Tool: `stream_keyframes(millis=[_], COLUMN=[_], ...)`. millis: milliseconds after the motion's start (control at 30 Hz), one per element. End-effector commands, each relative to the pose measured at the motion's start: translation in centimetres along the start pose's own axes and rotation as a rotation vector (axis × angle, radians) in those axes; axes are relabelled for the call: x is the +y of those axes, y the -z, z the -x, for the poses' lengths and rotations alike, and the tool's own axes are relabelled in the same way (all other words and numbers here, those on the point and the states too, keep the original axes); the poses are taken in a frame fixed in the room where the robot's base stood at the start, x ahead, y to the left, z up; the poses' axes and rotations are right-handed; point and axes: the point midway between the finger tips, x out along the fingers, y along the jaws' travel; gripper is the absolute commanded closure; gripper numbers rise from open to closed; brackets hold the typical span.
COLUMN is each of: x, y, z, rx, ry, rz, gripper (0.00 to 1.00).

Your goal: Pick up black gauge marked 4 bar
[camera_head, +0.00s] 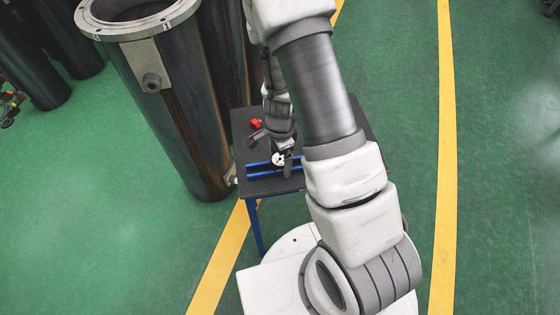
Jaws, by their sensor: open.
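A small gauge (278,159) with a white dial face shows on the small dark table, at the blue holder (262,172). Its marking is too small to read, and its dark body is hard to tell from the gripper. My gripper (273,150) is over the table, pointing down, with its fingers close around or just above the gauge. It is open. I cannot tell whether a finger touches the gauge. My arm hides the right part of the table.
A small red object (256,123) lies on the dark table (243,150), left of my gripper. A tall flanged dark cylinder (185,120) stands close to the table's left side. More dark cylinders (45,65) stand at the far left. Green floor with yellow lines is clear at right.

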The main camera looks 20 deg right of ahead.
Motion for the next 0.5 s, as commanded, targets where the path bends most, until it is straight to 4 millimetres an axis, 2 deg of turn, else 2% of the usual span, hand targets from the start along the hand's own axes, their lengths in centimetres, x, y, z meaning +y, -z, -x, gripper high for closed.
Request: stream_keyframes(millis=[267,500], x=[-0.04,-0.03], y=[-0.01,-0.01], z=[-0.32,-0.31], rx=[0.000,0.000], ry=[0.001,0.001], rz=[0.000,0.000], gripper=[0.00,0.43])
